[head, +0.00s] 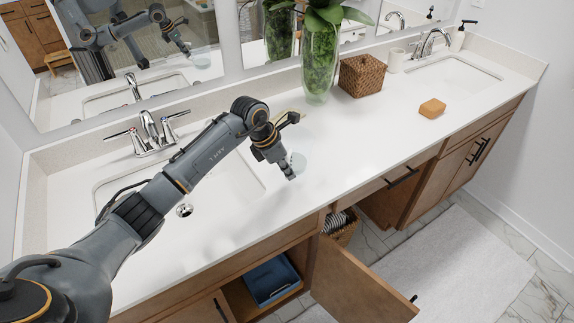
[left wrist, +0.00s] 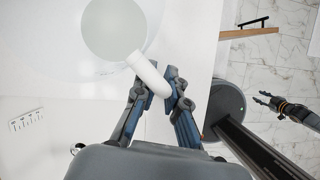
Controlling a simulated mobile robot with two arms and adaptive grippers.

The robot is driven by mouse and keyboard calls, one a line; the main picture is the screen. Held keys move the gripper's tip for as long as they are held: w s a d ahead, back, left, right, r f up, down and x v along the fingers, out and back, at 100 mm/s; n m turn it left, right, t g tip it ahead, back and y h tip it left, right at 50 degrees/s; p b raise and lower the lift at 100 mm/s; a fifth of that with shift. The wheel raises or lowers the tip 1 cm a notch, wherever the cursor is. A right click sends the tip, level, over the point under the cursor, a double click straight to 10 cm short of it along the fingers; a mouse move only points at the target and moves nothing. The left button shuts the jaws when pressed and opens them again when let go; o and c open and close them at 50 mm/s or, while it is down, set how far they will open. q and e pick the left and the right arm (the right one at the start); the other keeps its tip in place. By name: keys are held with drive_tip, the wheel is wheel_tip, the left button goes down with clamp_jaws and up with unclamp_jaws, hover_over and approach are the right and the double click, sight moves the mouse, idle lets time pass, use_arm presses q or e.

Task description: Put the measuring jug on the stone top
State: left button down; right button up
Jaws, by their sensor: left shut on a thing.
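The measuring jug (head: 299,160) is small and see-through in the head view, partly hidden behind my left gripper (head: 286,167). In the left wrist view the jug (left wrist: 113,28) shows as a pale grey round body with a white handle (left wrist: 148,75). My left gripper (left wrist: 160,88) is shut on that handle. The stone top (head: 345,145) is the long white counter under the jug. I cannot tell whether the jug touches it or hangs just above. My right gripper (left wrist: 261,97) shows at the right of the left wrist view, its fingers apart and empty, over the floor.
A sink (head: 215,190) lies left of the jug, with a chrome tap (head: 152,132) behind. A glass vase (head: 319,62), a wicker basket (head: 361,75) and an orange sponge-like block (head: 432,108) stand further right. The counter's middle is clear. A cabinet door (head: 355,285) hangs open below.

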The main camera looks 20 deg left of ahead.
use_arm(q)
drive_tip(key=c, duration=1.4)
unclamp_jaws()
drive_tip(key=b+v, duration=0.3)
drive_tip(key=v, duration=0.9)
drive_tip(key=shift+b, duration=0.3)
drive_tip(key=shift+d, duration=0.1)
